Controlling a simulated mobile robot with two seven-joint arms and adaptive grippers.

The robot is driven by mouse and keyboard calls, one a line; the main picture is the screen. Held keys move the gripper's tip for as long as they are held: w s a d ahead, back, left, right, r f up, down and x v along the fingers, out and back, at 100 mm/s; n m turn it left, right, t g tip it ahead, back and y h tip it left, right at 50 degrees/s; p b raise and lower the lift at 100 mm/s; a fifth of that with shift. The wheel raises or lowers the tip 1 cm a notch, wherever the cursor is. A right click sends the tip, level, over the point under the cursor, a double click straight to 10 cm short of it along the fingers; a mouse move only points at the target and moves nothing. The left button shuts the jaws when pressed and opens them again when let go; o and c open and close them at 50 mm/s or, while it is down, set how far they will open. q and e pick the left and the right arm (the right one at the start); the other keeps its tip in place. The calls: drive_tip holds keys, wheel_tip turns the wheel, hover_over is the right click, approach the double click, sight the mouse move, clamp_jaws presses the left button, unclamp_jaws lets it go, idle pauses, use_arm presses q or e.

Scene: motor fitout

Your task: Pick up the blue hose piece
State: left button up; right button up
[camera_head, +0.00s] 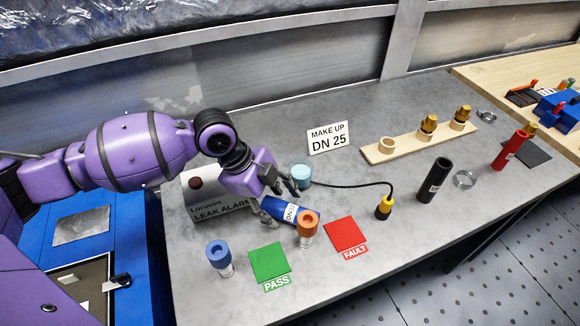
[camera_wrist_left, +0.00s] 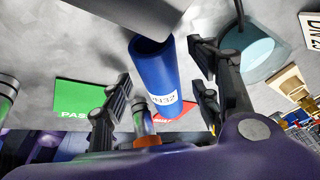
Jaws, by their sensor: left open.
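The blue hose piece (camera_head: 291,212) lies on its side on the grey bench, in front of the leak alarm box. It has a white label that reads DN32 in the left wrist view (camera_wrist_left: 155,78). My left gripper (camera_head: 279,204) is open at the hose piece, with one finger to each side of it. In the left wrist view the open fingers (camera_wrist_left: 160,90) stand apart from the hose's sides, with gaps showing. Part of the hose is hidden behind the gripper in the head view. My right gripper is not in view.
An orange-topped fitting (camera_head: 307,229) stands close to the hose, and a blue-topped one (camera_head: 219,258) stands farther left. A green PASS pad (camera_head: 269,262) and red FAULT pad (camera_head: 345,237) lie in front. A cable runs from the teal cup (camera_head: 300,172) to a yellow probe. A black hose (camera_head: 434,180) stands right.

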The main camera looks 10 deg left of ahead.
use_arm(q)
drive_tip(key=shift+d+f, duration=0.2)
drive_tip(key=shift+f, duration=0.2)
drive_tip(key=shift+c, duration=0.3)
drive_tip(key=shift+w+r, duration=0.1)
clamp_jaws()
